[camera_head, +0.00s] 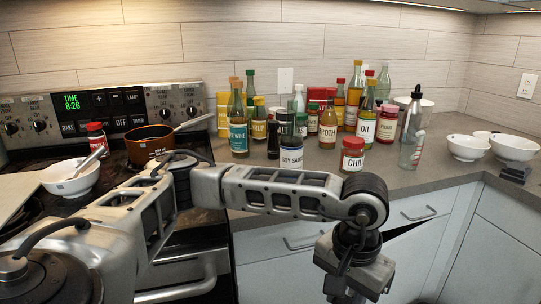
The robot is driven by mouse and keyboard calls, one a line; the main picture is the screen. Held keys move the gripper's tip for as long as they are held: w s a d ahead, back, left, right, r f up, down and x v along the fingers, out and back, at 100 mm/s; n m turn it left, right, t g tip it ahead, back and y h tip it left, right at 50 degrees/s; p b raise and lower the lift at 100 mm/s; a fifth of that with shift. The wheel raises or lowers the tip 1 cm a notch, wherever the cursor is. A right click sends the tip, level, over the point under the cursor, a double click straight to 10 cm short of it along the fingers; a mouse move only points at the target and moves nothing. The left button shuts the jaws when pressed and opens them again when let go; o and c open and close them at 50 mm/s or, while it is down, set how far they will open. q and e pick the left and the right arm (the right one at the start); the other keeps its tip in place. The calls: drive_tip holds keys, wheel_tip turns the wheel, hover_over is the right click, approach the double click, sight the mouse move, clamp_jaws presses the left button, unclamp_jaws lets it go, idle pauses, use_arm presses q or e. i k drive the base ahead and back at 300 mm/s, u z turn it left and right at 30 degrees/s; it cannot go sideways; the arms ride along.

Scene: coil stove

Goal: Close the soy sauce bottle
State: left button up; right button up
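The soy sauce bottle (291,160), with a white label, stands upright on the counter among the front bottles. Its neck is dark and my arm covers its lower part. I cannot tell whether a cap sits on it, and no loose cap is clearly visible. My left arm reaches across from the left, in front of the bottle. Its wrist bends down to the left gripper (356,272), low in front of the drawers and apart from the bottle. Its fingers are not clear. My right gripper is not in view.
Several bottles crowd the counter, including a red-capped jar (352,155) right of the soy sauce and a clear bottle (412,135). White bowls (468,148) stand at the right. A brown pot (150,146) and white bowl (70,178) are on the stove.

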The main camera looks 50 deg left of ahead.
sight(291, 141)
drive_tip(key=u, duration=1.35)
